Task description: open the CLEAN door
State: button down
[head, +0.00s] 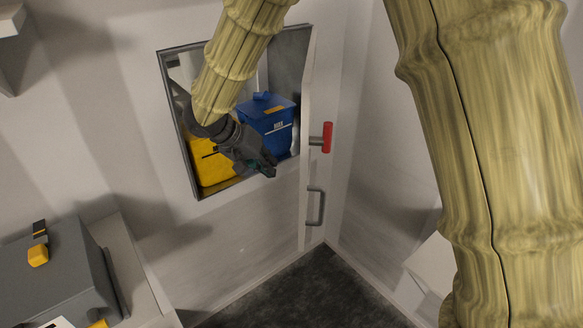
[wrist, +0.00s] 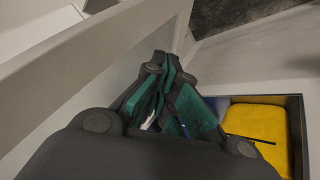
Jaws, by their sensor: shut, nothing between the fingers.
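In the head view a pale door (head: 309,120) stands swung out from a wall opening, seen nearly edge-on at the opening's right side. No CLEAN label is readable on it. A red handle (head: 327,138) and a grey pull handle (head: 316,207) are on its right-hand face. My gripper (head: 270,171) is shut and empty in front of the opening, left of the door, on the side away from the handles. In the wrist view my gripper (wrist: 165,70) has its fingers together, beside a pale panel (wrist: 95,62) that appears to be the door. Contact cannot be told.
Inside the opening are a blue bin (head: 268,118) and a yellow bin (head: 212,166); the yellow one also shows in the wrist view (wrist: 255,130). A grey box (head: 55,275) stands at lower left. My arm crosses the opening's upper part. Dark floor (head: 300,295) below is clear.

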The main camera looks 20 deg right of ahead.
jog(key=s+d+f+p, duration=0.1)
jog(key=d+f+p, duration=0.2)
jog(key=d, duration=0.2)
jog(key=shift+d+p, duration=0.35)
jog(key=shift+d, duration=0.05)
jog(key=shift+d, duration=0.1)
